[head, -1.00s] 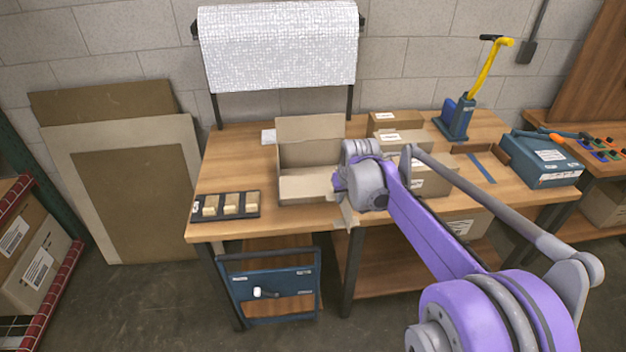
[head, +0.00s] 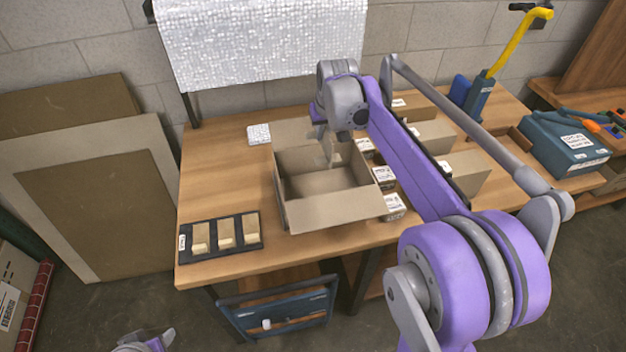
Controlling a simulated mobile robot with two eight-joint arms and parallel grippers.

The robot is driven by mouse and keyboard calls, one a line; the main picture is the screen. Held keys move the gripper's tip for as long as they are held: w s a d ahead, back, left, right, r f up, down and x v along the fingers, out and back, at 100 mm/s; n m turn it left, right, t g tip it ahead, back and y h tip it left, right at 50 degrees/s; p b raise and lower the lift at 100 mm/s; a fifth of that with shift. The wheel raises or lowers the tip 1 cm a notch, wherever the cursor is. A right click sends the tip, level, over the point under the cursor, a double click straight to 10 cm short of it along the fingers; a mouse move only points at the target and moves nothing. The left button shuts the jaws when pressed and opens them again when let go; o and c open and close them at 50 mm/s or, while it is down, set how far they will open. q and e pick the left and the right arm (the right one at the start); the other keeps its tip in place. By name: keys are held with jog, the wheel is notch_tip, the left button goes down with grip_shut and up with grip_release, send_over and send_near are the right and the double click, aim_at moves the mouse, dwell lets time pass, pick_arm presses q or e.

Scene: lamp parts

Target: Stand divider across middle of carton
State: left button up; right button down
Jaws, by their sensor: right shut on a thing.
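The open carton (head: 335,208) stands on the workbench, with a flap raised at its back. My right gripper (head: 333,143) is over the back part of the carton, pointing down. It is shut on a thin cardboard piece, which looks like the divider (head: 341,156). The divider hangs at the carton's back side, mostly hidden by the gripper and arm. I cannot tell whether it touches the carton. The carton floor I can see is empty. My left gripper (head: 148,338) shows only partly at the bottom left edge, far from the carton, and its jaws are unclear.
A black tray (head: 256,255) with several tan blocks lies left of the carton. Small labelled boxes (head: 393,206) stand close along its right side, larger cartons (head: 466,172) beyond. A bubble-wrap roll (head: 260,40) hangs behind. Bare bench (head: 222,180) lies to the left.

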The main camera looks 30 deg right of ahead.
notch_tip(320, 180, down, 18)
jog(key=shift+s+r+b, duration=0.15)
jog(key=shift+b, duration=0.35)
pick_arm(q)
jog(key=shift+s+f, duration=0.5)
jog(key=shift+f, duration=0.25)
pick_arm(e)
jog(key=shift+f+b, duration=0.4)
jog(key=shift+f, duration=0.2)
jog(key=c, duration=1)
grip_release()
pick_arm(q)
jog(key=shift+s+f, duration=0.2)
jog(key=shift+f, duration=0.35)
